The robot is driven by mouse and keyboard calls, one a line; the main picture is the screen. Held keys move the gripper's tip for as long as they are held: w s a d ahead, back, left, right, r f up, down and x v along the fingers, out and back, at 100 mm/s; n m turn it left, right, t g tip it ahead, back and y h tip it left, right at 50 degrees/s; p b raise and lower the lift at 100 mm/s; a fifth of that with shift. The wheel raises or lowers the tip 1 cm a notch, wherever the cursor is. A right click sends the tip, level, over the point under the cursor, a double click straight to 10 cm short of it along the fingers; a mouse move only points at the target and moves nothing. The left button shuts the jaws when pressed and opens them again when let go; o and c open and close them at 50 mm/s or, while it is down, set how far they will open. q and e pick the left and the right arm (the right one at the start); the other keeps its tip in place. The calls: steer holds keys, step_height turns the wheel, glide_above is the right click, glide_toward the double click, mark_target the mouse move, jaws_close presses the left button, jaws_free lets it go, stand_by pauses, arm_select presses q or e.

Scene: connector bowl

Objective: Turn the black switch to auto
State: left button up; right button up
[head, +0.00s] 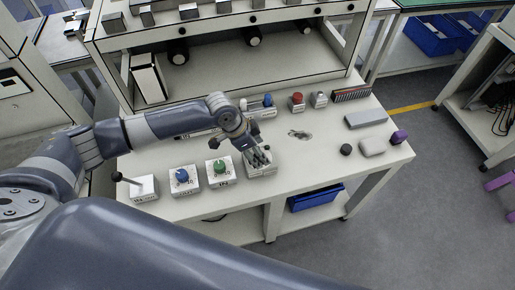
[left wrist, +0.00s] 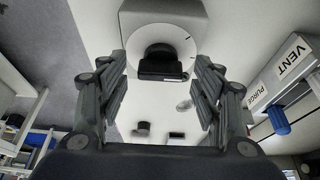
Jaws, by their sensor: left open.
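The black switch (left wrist: 160,62) is a black knob on a round white dial with dark marks, set in a pale box. In the left wrist view it sits between the two fingers of my left gripper (left wrist: 160,82), which is open. A gap shows between the knob and each finger. In the head view my left gripper (head: 259,158) is right over the white switch box (head: 263,170) and hides the knob. I cannot read the dial's labels. My right gripper is not in view.
A red button (head: 297,97) stands behind. A black knob (head: 346,150) and a grey block (head: 372,147) lie right. A shelf rises behind the bench.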

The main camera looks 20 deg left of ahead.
arm_select(q)
steer(key=shift+f, duration=0.1)
steer(key=c, duration=1.1)
steer(key=shift+o, duration=0.2)
steer(key=shift+w+m, duration=0.1)
steer(key=shift+m, duration=0.2)
steer(key=m+g+b, duration=0.1)
steer(key=m+b, duration=0.1)
steer(key=m, duration=0.1)
steer(key=shift+w+f+h, duration=0.1)
steer(key=shift+w+h, duration=0.05)
steer(key=shift+h, duration=0.25)
steer(key=m+g+b, duration=0.2)
steer(key=m, duration=0.3)
steer(key=shift+w+b, duration=0.1)
steer(key=shift+b, duration=0.25)
steer(key=shift+m, duration=0.3)
steer(key=shift+r, duration=0.2)
steer(key=o, duration=1.1)
steer(key=shift+c, duration=0.2)
